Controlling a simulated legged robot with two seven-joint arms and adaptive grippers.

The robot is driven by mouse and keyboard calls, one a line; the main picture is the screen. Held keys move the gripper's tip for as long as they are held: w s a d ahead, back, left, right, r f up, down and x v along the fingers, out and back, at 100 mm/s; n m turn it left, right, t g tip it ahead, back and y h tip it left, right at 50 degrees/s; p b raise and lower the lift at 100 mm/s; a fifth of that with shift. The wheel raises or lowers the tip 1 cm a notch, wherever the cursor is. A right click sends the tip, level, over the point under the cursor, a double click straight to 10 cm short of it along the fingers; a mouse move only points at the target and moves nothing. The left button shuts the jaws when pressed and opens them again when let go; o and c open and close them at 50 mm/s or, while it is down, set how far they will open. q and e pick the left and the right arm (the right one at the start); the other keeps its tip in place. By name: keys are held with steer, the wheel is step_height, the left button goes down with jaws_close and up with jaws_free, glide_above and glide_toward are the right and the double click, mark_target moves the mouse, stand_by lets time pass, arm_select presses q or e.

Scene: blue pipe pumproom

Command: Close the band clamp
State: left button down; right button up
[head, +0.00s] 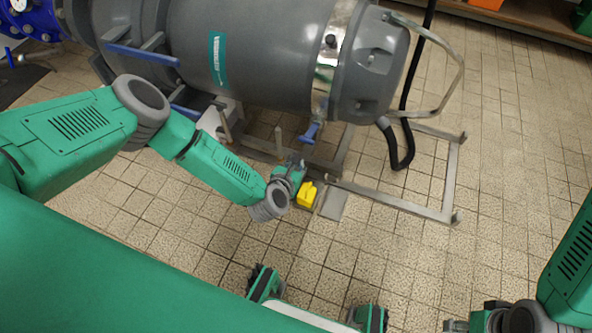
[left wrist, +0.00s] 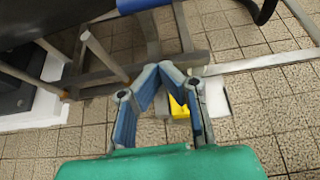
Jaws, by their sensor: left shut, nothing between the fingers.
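The band clamp (head: 329,62) is a shiny metal band around the right part of the grey vessel. Its blue lever (head: 310,132) sticks out below the vessel, pointing down toward the floor. A blue part, likely this lever, shows cut off at the top of the left wrist view (left wrist: 138,5). My left gripper (head: 298,160) is shut and empty, just below and left of the lever tip, apparently apart from it. Its fingertips meet in the left wrist view (left wrist: 165,70). My right gripper (head: 458,325) is at the bottom right edge, partly cut off; its fingers are unclear.
The grey vessel (head: 265,55) rests on a metal floor frame (head: 400,205) with upright posts. A yellow block (head: 306,194) and a grey plate (head: 334,204) lie low near my left gripper. A black hose (head: 408,130) hangs at the right. Tiled floor is free further right.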

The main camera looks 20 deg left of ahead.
mark_target(311, 134)
arm_select(q)
steer(key=b+x, duration=0.2)
steer(key=x, duration=0.3)
steer(key=r, duration=0.4)
steer(key=shift+w, duration=0.3)
steer(key=shift+a, duration=0.1)
